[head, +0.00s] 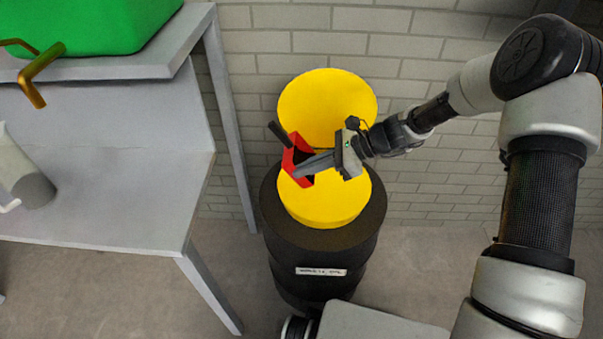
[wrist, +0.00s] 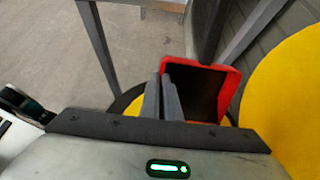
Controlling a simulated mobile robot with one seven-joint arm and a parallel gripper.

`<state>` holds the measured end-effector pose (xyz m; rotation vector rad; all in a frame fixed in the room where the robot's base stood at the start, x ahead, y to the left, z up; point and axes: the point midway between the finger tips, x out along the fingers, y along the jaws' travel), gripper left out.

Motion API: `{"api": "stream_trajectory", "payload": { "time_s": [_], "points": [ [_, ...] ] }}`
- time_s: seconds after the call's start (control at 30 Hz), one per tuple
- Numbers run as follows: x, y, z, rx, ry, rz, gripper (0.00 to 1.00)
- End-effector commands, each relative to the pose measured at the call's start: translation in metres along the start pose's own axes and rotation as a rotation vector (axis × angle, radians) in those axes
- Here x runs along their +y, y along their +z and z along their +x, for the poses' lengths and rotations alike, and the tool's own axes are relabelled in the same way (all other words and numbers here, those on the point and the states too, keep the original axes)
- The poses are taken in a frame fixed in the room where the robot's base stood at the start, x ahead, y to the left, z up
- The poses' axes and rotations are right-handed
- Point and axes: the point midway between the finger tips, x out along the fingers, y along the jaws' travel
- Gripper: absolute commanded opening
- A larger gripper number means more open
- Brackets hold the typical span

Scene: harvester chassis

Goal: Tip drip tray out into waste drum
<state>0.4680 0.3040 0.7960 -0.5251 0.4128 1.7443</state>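The red drip tray (head: 294,155) with a dark handle hangs over the black waste drum (head: 318,246) in the head view. It is tipped on its side. My gripper (head: 303,169) reaches in from the right, its fingers close together on the tray's red wall. In the wrist view the tray (wrist: 228,71) shows a red rim and a dark inside, and my gripper (wrist: 167,80) is at its left wall. I cannot tell whether anything is left inside. The drum has a round yellow top part (head: 325,208) directly below the tray.
A yellow disc (head: 325,95), seemingly the drum's raised lid, stands behind the tray near the brick wall. A grey table (head: 110,190) is on the left, with a green container (head: 90,25) on its upper shelf and a whitish jug (head: 28,175) below. Bare floor lies around the drum.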

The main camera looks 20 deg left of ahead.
Motion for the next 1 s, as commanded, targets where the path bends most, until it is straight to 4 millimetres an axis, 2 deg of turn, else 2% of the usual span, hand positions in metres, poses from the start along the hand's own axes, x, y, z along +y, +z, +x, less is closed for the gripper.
{"api": "stream_trajectory", "payload": {
  "time_s": [0.03, 1.0],
  "points": [
    [-0.001, -0.006, -0.001, -0.031, -0.002, 0.004, 0.00],
    [0.000, -0.035, -0.030, -0.624, -0.002, 0.005, 0.00]
  ]
}}
